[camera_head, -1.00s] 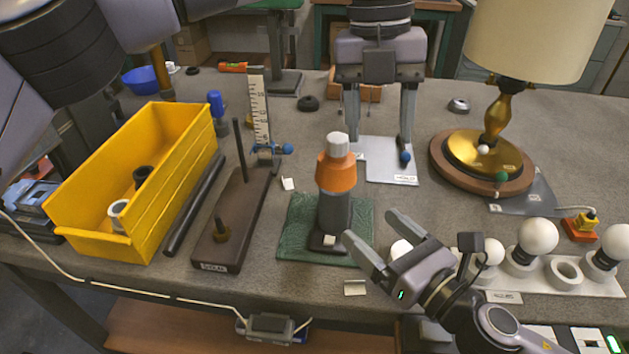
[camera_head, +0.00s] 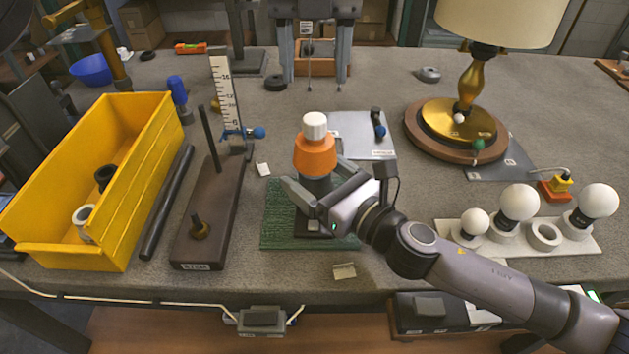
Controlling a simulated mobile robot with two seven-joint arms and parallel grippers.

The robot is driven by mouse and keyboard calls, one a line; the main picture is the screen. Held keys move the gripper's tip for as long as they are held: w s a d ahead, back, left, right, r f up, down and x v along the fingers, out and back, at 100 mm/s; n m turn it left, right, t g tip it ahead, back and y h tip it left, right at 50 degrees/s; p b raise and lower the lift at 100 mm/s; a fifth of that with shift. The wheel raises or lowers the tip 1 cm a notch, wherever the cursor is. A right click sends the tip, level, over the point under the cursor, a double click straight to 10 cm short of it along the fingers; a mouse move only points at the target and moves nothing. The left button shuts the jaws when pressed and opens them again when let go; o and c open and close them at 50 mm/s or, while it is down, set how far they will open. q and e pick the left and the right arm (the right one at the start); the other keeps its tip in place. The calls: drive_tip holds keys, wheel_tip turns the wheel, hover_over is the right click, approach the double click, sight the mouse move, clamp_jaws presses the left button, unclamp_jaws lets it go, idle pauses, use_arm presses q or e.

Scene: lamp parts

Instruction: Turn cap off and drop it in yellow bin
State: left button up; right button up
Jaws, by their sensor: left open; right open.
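A dark bottle (camera_head: 318,186) with an orange collar (camera_head: 315,156) and a white cap (camera_head: 314,125) stands upright on a green mat (camera_head: 281,231). My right gripper (camera_head: 312,168) is open, with its fingers on either side of the dark body just below the orange collar; I cannot tell if they touch it. The gripper hides part of the lower body. My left gripper (camera_head: 314,78) is open and empty, beyond the bottle at the top of the view.
A dark stand with an upright rod (camera_head: 200,235) and a black bar (camera_head: 166,205) lie between bin and mat. A ruler stand (camera_head: 226,95) is behind them. The brass lamp (camera_head: 470,85) is back right; a white bulb holder (camera_head: 480,246) is right, near my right arm.

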drive_tip(key=shift+w+a, duration=0.1)
clamp_jaws()
idle(0.3)
